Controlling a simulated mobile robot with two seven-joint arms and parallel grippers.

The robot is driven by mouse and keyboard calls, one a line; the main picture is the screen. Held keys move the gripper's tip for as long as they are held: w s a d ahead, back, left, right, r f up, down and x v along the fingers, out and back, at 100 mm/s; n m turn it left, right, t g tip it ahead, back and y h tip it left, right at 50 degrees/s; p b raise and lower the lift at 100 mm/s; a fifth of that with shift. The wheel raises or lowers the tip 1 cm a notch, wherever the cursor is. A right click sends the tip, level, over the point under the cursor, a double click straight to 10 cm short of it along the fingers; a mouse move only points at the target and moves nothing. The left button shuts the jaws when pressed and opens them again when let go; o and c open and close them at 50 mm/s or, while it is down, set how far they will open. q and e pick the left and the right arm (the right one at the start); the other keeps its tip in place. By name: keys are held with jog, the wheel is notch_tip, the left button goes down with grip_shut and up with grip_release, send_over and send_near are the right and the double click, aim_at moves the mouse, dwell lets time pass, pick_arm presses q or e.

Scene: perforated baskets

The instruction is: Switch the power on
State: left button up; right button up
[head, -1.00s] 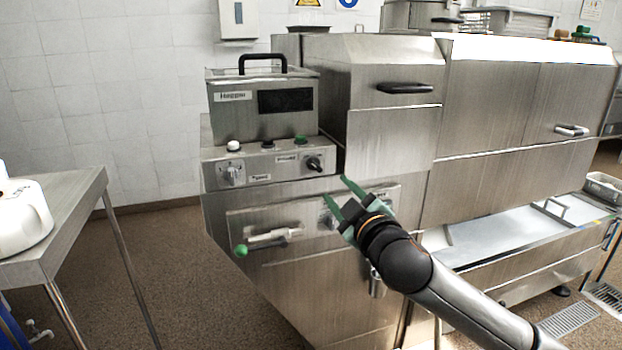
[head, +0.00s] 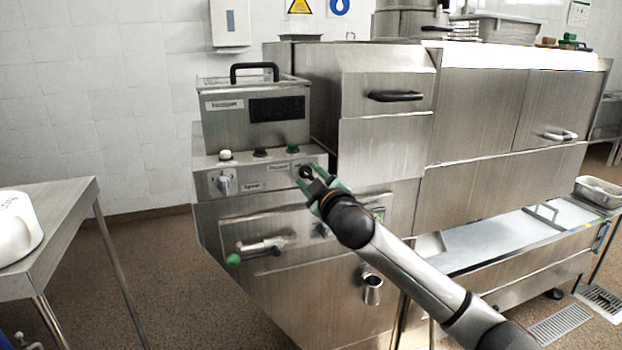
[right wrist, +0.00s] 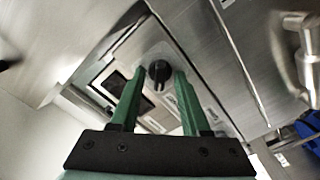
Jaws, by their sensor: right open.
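The black rotary switch (head: 306,171) sits at the right end of the control panel (head: 262,182) on the steel machine. It is partly covered by my gripper in the head view. My right gripper (head: 315,180) is open at the panel. In the right wrist view the black switch (right wrist: 158,73) shows between the tips of the two green fingers (right wrist: 160,80), with gaps on both sides. I cannot tell whether the fingers reach around it or stop just short. My left gripper is not in view.
A silver knob (head: 225,184) is at the panel's left, with a white button (head: 225,155), a black button (head: 260,152) and a green button (head: 293,149) along the top. A table (head: 60,225) stands left.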

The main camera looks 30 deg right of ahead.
grip_shut()
dwell(0.3)
dwell(0.3)
